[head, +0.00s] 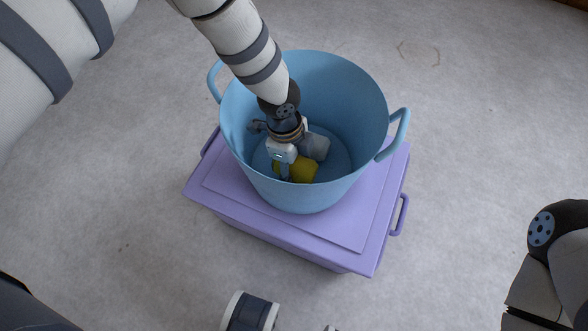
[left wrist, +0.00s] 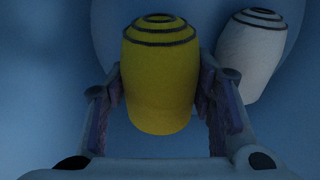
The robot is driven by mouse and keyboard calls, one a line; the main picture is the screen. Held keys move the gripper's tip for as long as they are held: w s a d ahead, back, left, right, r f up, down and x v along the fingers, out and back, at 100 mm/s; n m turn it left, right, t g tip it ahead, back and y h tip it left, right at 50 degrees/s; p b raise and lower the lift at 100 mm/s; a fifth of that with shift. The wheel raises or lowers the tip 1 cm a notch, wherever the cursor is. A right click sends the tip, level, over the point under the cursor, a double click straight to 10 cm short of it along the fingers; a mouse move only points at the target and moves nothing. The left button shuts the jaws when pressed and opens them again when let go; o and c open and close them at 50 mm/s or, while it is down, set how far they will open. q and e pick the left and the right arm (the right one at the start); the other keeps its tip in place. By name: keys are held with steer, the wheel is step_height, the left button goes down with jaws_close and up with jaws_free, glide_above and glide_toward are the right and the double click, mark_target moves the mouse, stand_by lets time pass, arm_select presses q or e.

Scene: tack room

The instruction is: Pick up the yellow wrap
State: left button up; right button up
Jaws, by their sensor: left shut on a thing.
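The yellow wrap (head: 302,170) is a rounded roll low inside the blue tub (head: 345,85). In the left wrist view the yellow wrap (left wrist: 160,80) shows dark rings around its far end and sits between my two fingers. My left gripper (head: 284,170) reaches down into the tub and is shut on the yellow wrap, with a finger on each side of it. The head view does not show clearly whether the wrap touches the tub floor.
A white wrap (head: 319,146) lies in the tub close beside the yellow one, to its right in the left wrist view (left wrist: 250,55). The tub has two side handles and stands on a lidded purple box (head: 345,225). The grey floor around is mostly clear.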

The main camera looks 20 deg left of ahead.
arm_select(q)
step_height(320, 180, up, 29)
steer(key=w+t+p, duration=0.1)
steer(key=w+p, duration=0.1)
steer(key=p, duration=1)
steer(key=shift+w+p, duration=0.35)
arm_select(e)
steer(key=w+r+t, duration=0.2)
steer(key=w+r, duration=0.3)
steer(key=r, duration=0.6)
steer(key=shift+w, duration=0.1)
